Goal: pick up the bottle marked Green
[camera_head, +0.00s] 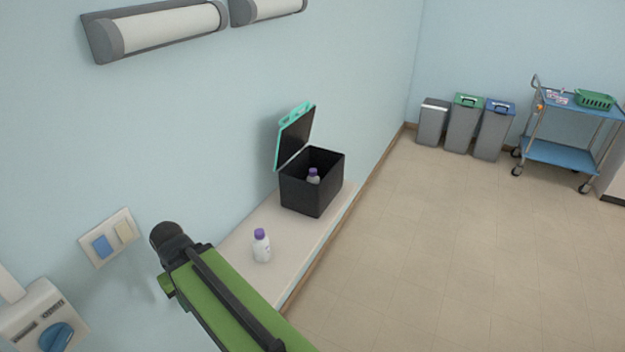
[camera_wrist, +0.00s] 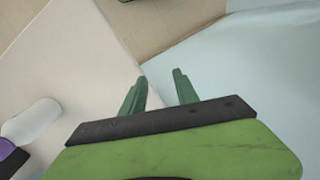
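A white bottle with a purple cap (camera_head: 261,247) stands upright on the pale shelf (camera_head: 285,232), just right of my arm in the head view. The same kind of white bottle with a purple cap shows at the lower left of the wrist view (camera_wrist: 32,122), left of my gripper. Another purple-capped bottle (camera_head: 313,177) is inside the black box. No marking reading Green is legible on either bottle. My gripper (camera_wrist: 160,78) has its two green fingers apart with nothing between them. Its fingers are not visible in the head view.
The black box (camera_head: 305,196) stands farther along the shelf, its teal-edged lid (camera_head: 295,135) raised toward the wall. A wall switch (camera_head: 110,238) is at left. Bins (camera_head: 463,125) and a blue trolley (camera_head: 565,155) stand far right. The floor between is clear.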

